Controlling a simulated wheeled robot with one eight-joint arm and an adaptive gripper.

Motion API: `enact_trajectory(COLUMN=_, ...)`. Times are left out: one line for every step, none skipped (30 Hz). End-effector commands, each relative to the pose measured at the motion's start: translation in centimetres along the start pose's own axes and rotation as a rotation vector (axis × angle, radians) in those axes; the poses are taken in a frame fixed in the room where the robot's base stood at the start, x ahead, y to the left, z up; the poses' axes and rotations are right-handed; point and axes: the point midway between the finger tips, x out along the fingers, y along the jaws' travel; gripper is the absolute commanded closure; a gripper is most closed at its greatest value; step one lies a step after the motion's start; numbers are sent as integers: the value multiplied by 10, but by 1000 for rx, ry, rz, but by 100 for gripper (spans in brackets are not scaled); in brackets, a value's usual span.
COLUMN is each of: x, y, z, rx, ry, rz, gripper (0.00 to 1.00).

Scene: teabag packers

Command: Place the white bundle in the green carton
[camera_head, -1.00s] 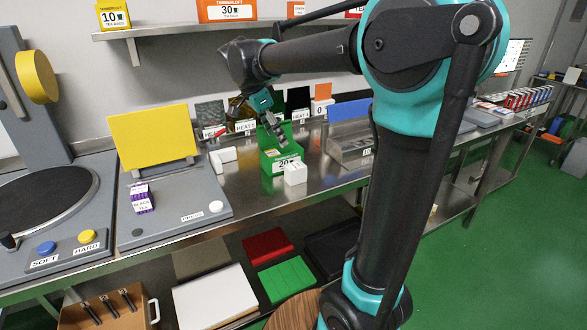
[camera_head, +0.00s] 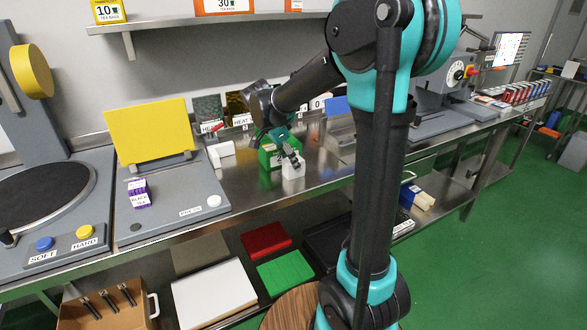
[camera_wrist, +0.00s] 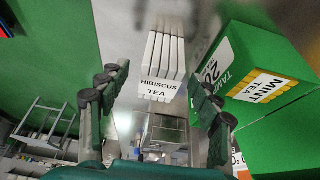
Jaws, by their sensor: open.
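The white bundle (camera_head: 293,171) stands on the steel table just in front of the green carton (camera_head: 267,157). In the wrist view the bundle (camera_wrist: 163,62) shows a HIBISCUS TEA label and lies ahead, between the lines of my two fingers. My gripper (camera_head: 290,154) is open, with its fingers at the bundle's top in the head view. The wrist view shows my gripper (camera_wrist: 158,76) with fingers spread and no clear contact. The green carton (camera_wrist: 290,50) is at the right there, with a yellow-and-white MINT TEA block (camera_wrist: 265,87) showing in it.
A white block (camera_head: 221,150) lies left of the carton, beside the grey press base (camera_head: 185,190) with its yellow plate (camera_head: 148,133). A purple tea box (camera_head: 138,192) sits on that base. Upright panels stand behind the carton. Some bare table lies right of the bundle.

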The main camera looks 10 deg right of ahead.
Motion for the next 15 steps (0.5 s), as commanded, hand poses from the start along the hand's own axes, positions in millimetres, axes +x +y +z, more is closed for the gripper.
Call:
enact_trajectory(x=8, y=0, z=-1, rx=2, ry=0, rz=1, gripper=36)
enact_trajectory(x=13, y=-1, z=-1, rx=3, ry=0, rz=1, gripper=36)
enact_trajectory(x=19, y=-1, z=-2, rx=3, ry=0, rz=1, gripper=36)
enact_trajectory(x=22, y=-1, z=-2, rx=2, ry=0, rz=1, gripper=36)
enact_trajectory(x=26, y=0, z=-2, rx=2, ry=0, rz=1, gripper=36)
enact_trajectory(x=30, y=0, z=-1, rx=1, ry=0, rz=1, gripper=36)
enact_trajectory(x=32, y=-1, z=-1, rx=1, ry=0, rz=1, gripper=36)
enact_trajectory(x=33, y=-1, z=-1, rx=1, ry=0, rz=1, gripper=36)
enact_trajectory(x=34, y=0, z=-1, rx=0, ry=0, rz=1, gripper=36)
enact_trajectory(x=35, y=0, z=-1, rx=0, ry=0, rz=1, gripper=36)
enact_trajectory(x=35, y=0, z=-1, rx=0, ry=0, rz=1, gripper=36)
enact_trajectory(x=35, y=0, z=-1, rx=0, ry=0, rz=0, gripper=36)
enact_trajectory(x=35, y=0, z=-1, rx=0, ry=0, rz=0, gripper=36)
enact_trajectory(x=35, y=0, z=-1, rx=0, ry=0, rz=0, gripper=36)
enact_trajectory(x=35, y=0, z=-1, rx=0, ry=0, rz=0, gripper=36)
